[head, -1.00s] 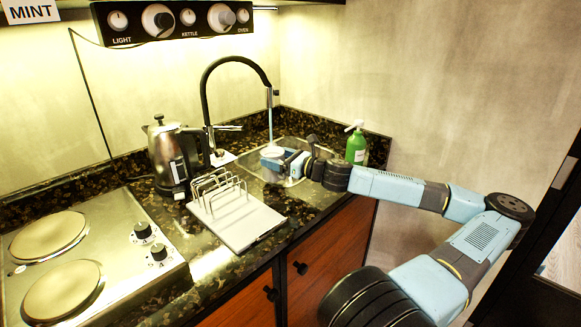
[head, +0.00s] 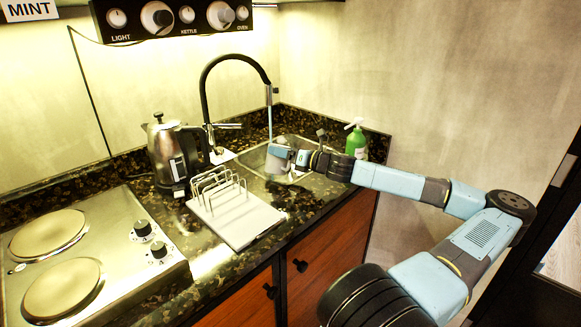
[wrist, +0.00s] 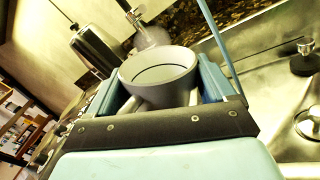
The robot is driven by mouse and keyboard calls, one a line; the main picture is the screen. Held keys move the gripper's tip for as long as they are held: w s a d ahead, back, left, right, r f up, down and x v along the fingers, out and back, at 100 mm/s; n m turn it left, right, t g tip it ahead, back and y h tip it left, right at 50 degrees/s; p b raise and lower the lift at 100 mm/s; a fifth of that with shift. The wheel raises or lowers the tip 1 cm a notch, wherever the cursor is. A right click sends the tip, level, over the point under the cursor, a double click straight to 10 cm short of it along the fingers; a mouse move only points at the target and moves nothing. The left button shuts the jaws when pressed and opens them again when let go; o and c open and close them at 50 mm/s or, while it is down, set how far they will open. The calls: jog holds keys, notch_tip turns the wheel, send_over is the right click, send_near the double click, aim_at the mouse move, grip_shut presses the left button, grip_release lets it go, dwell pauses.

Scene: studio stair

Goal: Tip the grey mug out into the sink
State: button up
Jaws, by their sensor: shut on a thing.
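The grey mug (wrist: 160,92) is between the two blue jaws of my gripper (head: 281,158) in the wrist view, and the jaws are shut on it. Its round mouth faces up toward the wrist camera, and a pale surface shows inside. I cannot tell whether that is liquid or the mug's bottom. In the head view my gripper holds it rolled over to one side above the sink (head: 253,158), and the jaws mostly hide the mug. The sink basin (wrist: 275,95) with its round drain lies to the right in the wrist view.
A black tap (head: 205,95) arches over the sink, with a thin bluish line, apparently water, below its spout, close to my gripper. A green soap bottle (head: 356,143) stands behind my wrist. A steel kettle (head: 167,150) and a wire rack (head: 218,190) stand left.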

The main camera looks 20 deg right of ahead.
jog(key=shift+w+d+f+m+p, duration=0.6)
jog(key=shift+d+m, duration=0.2)
jog(key=shift+m, duration=0.3)
jog(key=shift+w+d+f+m+p, duration=0.15)
jog(key=shift+f+m+p, duration=0.05)
jog(key=shift+m+p, duration=0.2)
jog(key=shift+w+d+f+m+p, duration=0.15)
jog(key=shift+f+m+p, duration=0.1)
jog(key=shift+m, duration=0.25)
jog(key=shift+d+r+m+p, duration=0.1)
jog(key=shift+r+m+p, duration=0.2)
jog(key=shift+m+p, duration=0.45)
jog(key=shift+w+d+f+m+p, duration=0.15)
jog(key=shift+f+m+p, duration=0.4)
jog(key=shift+m, duration=0.4)
dwell(0.5)
jog(key=shift+w+d+r+m+p, duration=0.1)
jog(key=shift+r+m+p, duration=0.1)
jog(key=shift+m+p, duration=0.35)
dwell(0.4)
jog(key=shift+r+m, duration=0.1)
jog(key=shift+m, duration=0.15)
dwell(0.5)
jog(key=shift+w+d+r+m+g, duration=0.2)
jog(key=shift+w+d+m+g, duration=0.1)
jog(key=shift+w+d+m, duration=0.35)
dwell(1.0)
jog(key=shift+d+f+m, duration=0.1)
jog(key=shift+f+m, duration=0.1)
jog(key=shift+m, duration=0.25)
